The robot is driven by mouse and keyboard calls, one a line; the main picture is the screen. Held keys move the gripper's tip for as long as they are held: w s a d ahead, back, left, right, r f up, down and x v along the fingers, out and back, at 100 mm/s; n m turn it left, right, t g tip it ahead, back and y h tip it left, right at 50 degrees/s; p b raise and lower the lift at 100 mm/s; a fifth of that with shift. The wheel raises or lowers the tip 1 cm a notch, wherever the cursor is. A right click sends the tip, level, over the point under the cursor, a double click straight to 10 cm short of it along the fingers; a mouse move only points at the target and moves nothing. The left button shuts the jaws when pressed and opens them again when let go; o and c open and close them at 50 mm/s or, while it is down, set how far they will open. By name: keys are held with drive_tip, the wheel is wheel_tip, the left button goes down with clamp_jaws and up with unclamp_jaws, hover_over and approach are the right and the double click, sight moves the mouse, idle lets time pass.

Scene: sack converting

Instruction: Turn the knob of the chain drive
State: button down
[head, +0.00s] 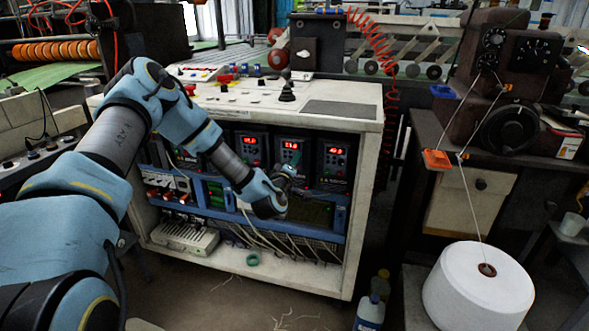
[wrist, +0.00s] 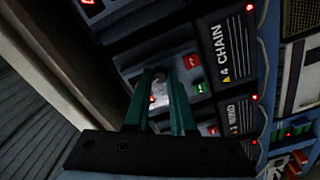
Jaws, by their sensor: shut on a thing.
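The chain drive (wrist: 222,50) shows in the wrist view with the label "4 CHAIN", turned on its side. My gripper (wrist: 161,78) has green fingers that reach onto its face and are shut on a small pale knob (wrist: 159,97). The fingers hide most of the knob, so its angle cannot be read. A red button (wrist: 191,61) and a green button (wrist: 201,87) lie just right of the fingers. In the head view my gripper (head: 290,173) is at the row of drives in the white cabinet, and my wrist hides part of the drive fronts.
A drive labelled "3 WIND" (wrist: 236,116) sits close beside. In the head view other drives with red displays (head: 252,149) stand in the cabinet (head: 345,120). White cables (head: 262,232) hang below. A bench with a thread cone (head: 478,295) is at the right.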

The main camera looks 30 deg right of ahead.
drive_tip(key=n+b, duration=0.7)
drive_tip(key=n, duration=0.5)
drive_tip(key=shift+n, duration=0.3)
idle(0.4)
drive_tip(key=c, duration=0.8)
unclamp_jaws()
drive_tip(key=shift+o, duration=0.2)
drive_tip(key=b+v, duration=0.1)
drive_tip(key=v, duration=1)
drive_tip(key=shift+d, duration=0.1)
